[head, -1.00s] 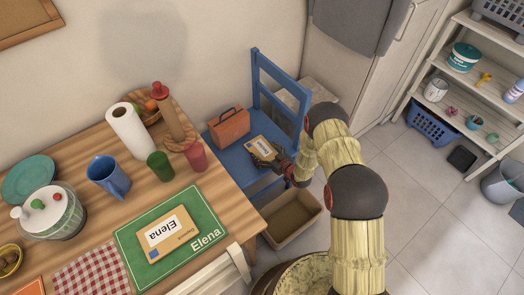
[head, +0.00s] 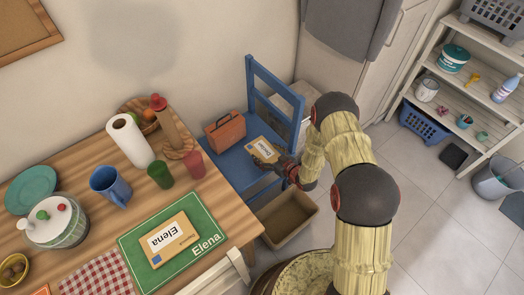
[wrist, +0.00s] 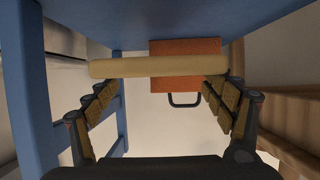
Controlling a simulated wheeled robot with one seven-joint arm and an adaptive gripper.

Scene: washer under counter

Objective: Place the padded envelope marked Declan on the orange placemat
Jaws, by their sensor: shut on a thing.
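The padded envelope marked Declan (head: 264,150) is tan with a white label, over the blue chair's seat in the head view. My gripper (head: 281,162) is shut on its near edge. In the wrist view the envelope (wrist: 158,67) shows edge-on as a tan bar between the fingers of my gripper (wrist: 160,92). A gap shows there between it and the blue seat, so it looks just clear of the seat. Only a small corner of the orange placemat (head: 42,291) shows at the bottom left of the head view; the rest is cut off.
Another envelope, marked Elena (head: 168,240), lies on the green placemat (head: 205,222). The blue chair (head: 232,168) holds an orange box (head: 225,132). Cups, a paper roll (head: 131,140) and a checked cloth (head: 98,277) are on the table. A tan bin (head: 290,220) stands on the floor.

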